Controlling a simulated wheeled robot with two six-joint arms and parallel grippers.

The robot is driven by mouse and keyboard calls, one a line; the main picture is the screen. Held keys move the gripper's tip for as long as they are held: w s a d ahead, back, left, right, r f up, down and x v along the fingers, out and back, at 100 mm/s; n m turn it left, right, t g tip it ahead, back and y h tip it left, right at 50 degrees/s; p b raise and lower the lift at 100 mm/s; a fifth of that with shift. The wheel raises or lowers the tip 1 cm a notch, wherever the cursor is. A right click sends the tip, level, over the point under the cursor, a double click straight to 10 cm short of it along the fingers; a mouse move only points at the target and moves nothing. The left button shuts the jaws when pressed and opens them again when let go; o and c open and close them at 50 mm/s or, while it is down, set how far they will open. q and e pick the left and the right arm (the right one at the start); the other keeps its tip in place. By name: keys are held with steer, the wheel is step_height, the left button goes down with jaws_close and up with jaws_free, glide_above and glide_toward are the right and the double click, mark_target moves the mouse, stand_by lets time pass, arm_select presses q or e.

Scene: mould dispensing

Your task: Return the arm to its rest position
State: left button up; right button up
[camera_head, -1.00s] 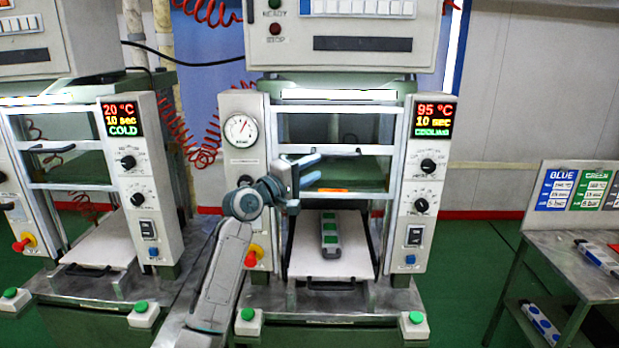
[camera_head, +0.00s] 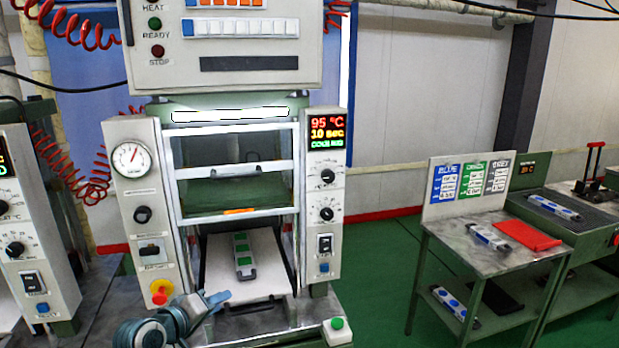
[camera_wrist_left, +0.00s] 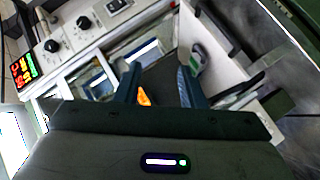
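My left gripper (camera_head: 212,302) is low in front of the press, left of its tray, with my left arm at the bottom of the head view. In the left wrist view its two fingers (camera_wrist_left: 160,88) stand apart with nothing held between them. The press (camera_head: 235,185) shows 95 °C, 10 sec and a green status line. A grey mould with green squares (camera_head: 243,256) lies on the white tray (camera_head: 270,270) of the press, apart from the gripper. My right gripper is not in view.
A metal table (camera_head: 455,240) at the right holds a grey mould with blue marks (camera_head: 488,237) and a red sheet (camera_head: 526,235). A similar blue-marked mould (camera_head: 449,302) is on its lower shelf. Green floor (camera_head: 375,275) lies open between press and table.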

arm_select(q)
steer(key=s+a+f+m+g+y, duration=0.1)
steer(key=s+f+m+g+y, duration=0.3)
steer(key=s+f, duration=1.3)
steer(key=s+a+f+m+g+y, duration=0.1)
steer(key=s+a+m+g+y, duration=0.1)
steer(key=s, duration=0.9)
steer(key=s+a+f+m+g+y, duration=0.1)
steer(key=s+a+g, duration=0.15)
steer(key=s, duration=0.85)
step_height(320, 180, down, 30)
steer(key=a+g+b, duration=0.2)
steer(key=s+a+f+b, duration=0.1)
steer(key=s+f, duration=1.8)
steer(key=f, duration=0.3)
steer(key=shift+a+f+g+b, duration=0.3)
steer(key=shift+a+f+g, duration=0.05)
steer(key=shift+a+f, duration=0.05)
